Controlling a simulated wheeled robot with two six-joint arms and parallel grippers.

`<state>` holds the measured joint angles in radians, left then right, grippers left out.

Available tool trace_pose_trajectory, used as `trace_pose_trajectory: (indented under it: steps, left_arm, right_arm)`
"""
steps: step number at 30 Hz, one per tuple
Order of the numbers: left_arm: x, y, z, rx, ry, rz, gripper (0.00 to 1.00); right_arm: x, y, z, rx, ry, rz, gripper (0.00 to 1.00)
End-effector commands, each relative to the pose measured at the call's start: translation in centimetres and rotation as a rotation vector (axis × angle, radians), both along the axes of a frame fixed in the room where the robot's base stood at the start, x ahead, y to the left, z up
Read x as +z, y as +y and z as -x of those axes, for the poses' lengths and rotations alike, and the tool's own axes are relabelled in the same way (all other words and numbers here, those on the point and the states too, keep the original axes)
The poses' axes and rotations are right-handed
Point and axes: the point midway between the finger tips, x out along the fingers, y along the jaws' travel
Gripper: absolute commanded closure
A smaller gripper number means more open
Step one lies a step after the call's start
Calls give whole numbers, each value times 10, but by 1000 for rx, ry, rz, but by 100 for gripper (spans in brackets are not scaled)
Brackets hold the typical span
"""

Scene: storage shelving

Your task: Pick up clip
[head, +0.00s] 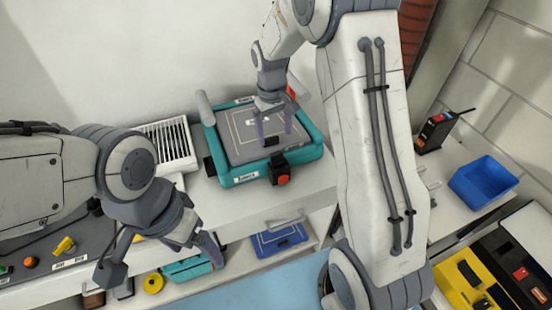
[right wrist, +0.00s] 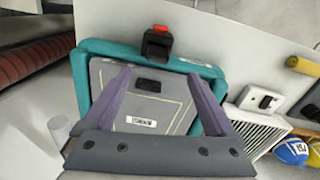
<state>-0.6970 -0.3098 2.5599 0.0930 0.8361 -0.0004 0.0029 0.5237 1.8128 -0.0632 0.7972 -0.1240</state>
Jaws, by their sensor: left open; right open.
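A small black piece (head: 271,141), which may be the clip, lies on the grey panel of a teal-framed case (head: 238,180). In the right wrist view the black piece (right wrist: 148,85) shows between the fingertips, with a white label below it. My right gripper (head: 274,130) is open over the panel, its purple fingers on either side of the piece; I cannot tell the exact height gap. A black block with a red top (head: 280,172) sits at the case's front edge. My left gripper (head: 205,248) hangs open and empty at the lower left, away from the case.
A white vented box (head: 168,145) stands left of the case. A blue bin (head: 483,182) and a black handheld device (head: 436,130) are at the right. A lower shelf holds a blue case (head: 278,240) and a teal case (head: 188,268). Yellow and blue objects (right wrist: 290,152) lie at the right wrist view's edge.

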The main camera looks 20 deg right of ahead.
Motion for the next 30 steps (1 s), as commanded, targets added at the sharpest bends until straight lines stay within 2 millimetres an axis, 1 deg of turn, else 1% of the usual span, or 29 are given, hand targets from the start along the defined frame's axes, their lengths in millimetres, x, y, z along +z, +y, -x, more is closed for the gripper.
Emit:
trace_pose_trajectory:
  steps: [1, 6, 9, 14, 19, 22, 25, 30]
  left_arm:
    - [1, 0, 0, 0, 0, 0, 15]
    - [3, 0, 0, 0, 0, 0, 15]
    - [4, 0, 0, 0, 0, 0, 15]
    - [7, 0, 0, 0, 0, 0, 15]
    - [16, 0, 0, 0, 0, 0, 15]
    - [17, 0, 0, 0, 0, 0, 15]
    - [17, 0, 0, 0, 0, 0, 15]
    - [17, 0, 0, 0, 0, 0, 15]
  right_arm:
    - [-8, -4, -2, -5, 5, 1, 10]
    - [-35, -5, -2, -4, 6, 1, 10]
    - [-47, -5, -3, -4, 4, 1, 10]
    - [-57, -5, -2, -3, 4, 1, 10]
    - [-81, -7, 0, -2, 8, 1, 10]
    - [-96, -7, 0, -1, 5, 1, 10]
    - [-103, -7, 0, -2, 3, 0, 10]
    - [-105, -8, -1, -2, 0, 1, 10]
